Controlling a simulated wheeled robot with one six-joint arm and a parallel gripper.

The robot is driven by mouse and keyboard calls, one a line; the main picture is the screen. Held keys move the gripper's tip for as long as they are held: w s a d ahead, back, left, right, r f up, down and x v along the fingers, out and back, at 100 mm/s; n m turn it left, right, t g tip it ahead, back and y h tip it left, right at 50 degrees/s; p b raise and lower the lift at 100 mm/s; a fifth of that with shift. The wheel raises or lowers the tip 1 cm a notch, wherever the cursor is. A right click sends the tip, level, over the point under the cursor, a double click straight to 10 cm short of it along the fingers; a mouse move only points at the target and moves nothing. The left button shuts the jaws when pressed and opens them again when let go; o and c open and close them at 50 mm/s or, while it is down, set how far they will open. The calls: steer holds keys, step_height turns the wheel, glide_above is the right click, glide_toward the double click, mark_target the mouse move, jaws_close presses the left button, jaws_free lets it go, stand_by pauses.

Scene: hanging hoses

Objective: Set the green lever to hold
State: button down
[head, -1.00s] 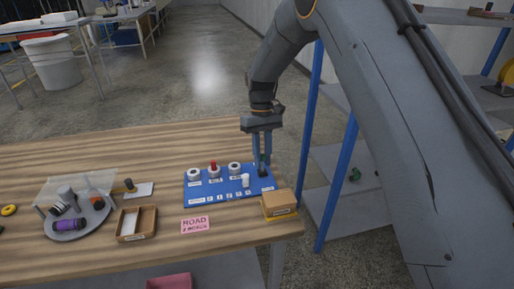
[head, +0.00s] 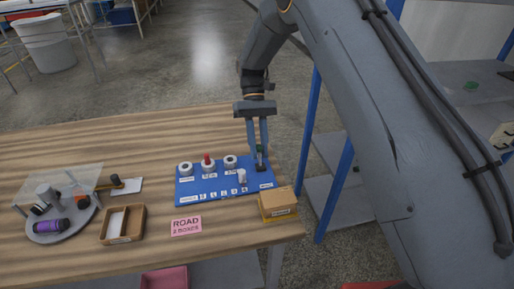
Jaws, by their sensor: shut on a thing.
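The blue panel (head: 207,189) lies on the wooden table with knobs and levers on it. The green lever (head: 260,149) stands at the panel's right end on a dark base. My gripper (head: 259,155) points down over this end, with its two fingers around the lever's upper part. It is shut on the green lever, which the fingers partly hide. A white lever (head: 242,175) stands just left of it. The labels on the panel are too small to read, so the lever's setting cannot be told.
A cardboard box (head: 278,204) sits close to the panel's right front corner. A pink note (head: 186,226) lies in front of the panel. A wooden tray (head: 123,225) and a round grey tray (head: 63,228) with several items are to the left. The table behind the panel is clear.

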steer(key=c, duration=1.5)
jaws_free()
steer(key=shift+c, duration=0.2)
steer(key=b+v, duration=0.2)
steer(key=v, duration=0.5)
steer(key=shift+w+r, duration=0.25)
steer(key=shift+r, duration=0.05)
